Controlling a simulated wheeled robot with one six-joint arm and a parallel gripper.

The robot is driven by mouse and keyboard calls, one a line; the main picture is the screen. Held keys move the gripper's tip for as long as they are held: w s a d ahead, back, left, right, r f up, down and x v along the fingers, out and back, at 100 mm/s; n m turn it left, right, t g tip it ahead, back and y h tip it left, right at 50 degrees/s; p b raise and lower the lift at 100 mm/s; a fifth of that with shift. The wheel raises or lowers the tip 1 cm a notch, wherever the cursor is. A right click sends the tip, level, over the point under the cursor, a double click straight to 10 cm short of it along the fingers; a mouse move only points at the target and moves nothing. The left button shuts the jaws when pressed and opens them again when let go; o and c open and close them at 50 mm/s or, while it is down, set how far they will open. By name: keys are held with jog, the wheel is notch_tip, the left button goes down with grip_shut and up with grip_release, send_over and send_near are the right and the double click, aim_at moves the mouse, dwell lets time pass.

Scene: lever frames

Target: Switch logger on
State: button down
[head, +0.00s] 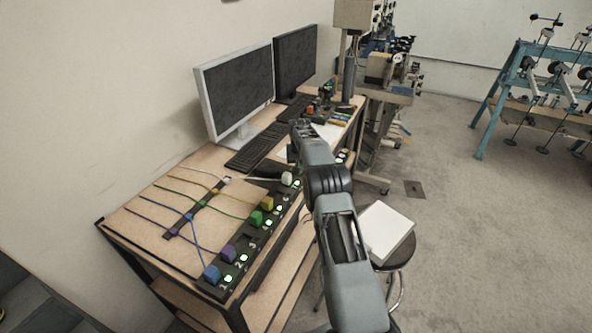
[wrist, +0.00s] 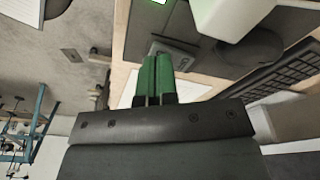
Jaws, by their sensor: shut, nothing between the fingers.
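In the head view a long dark panel (head: 240,262) runs along the desk's front edge. It carries coloured blocks: blue (head: 211,272), purple (head: 229,252), green (head: 256,218), yellow (head: 267,203) and white (head: 288,179). Green lamps glow beside them. I cannot read which one is the logger. In the wrist view my gripper (wrist: 157,68) is shut and empty, its green fingertips together over a grey piece (wrist: 175,52) on a dark surface. A white block (wrist: 230,14) is to their right. My arm hides part of the panel's far end in the head view.
Coloured cables cross the desk through a dark strip (head: 196,208). A monitor (head: 238,88) and keyboard (head: 257,150) stand behind. A stool (head: 398,254) with a white slab (head: 384,231) stands right of the desk.

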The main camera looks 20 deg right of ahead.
jog(key=shift+r+p, duration=1.6)
jog(key=shift+r, duration=0.65)
jog(key=shift+r+p, duration=0.35)
jog(key=shift+r, duration=0.75)
jog(key=shift+w, duration=0.1)
jog(key=shift+g, duration=0.4)
jog(key=f, duration=0.1)
jog(key=s+f, duration=0.2)
jog(key=f, duration=0.1)
jog(key=shift+a, duration=0.25)
jog(key=shift+s+a+f, duration=0.1)
jog(key=shift+s+a, duration=0.05)
jog(key=shift+s, duration=0.3)
jog(key=shift+s+a+f, duration=0.1)
jog(key=shift+s, duration=0.3)
jog(key=s+a+r+n+t+b, duration=0.1)
jog(key=s+a+r, duration=0.3)
jog(key=s, duration=0.8)
jog(key=s+a+r+n+t+b, duration=0.1)
jog(key=s+a+r, duration=0.3)
jog(key=s, duration=0.8)
jog(key=s+a+r+n+t+b, duration=0.1)
jog(key=s+a+r, duration=0.4)
jog(key=s, duration=0.7)
jog(key=shift+s+r+t+y+b, duration=0.3)
jog(key=shift+r+t+b, duration=0.1)
jog(key=shift+r+b, duration=0.35)
jog(key=shift+a, duration=0.1)
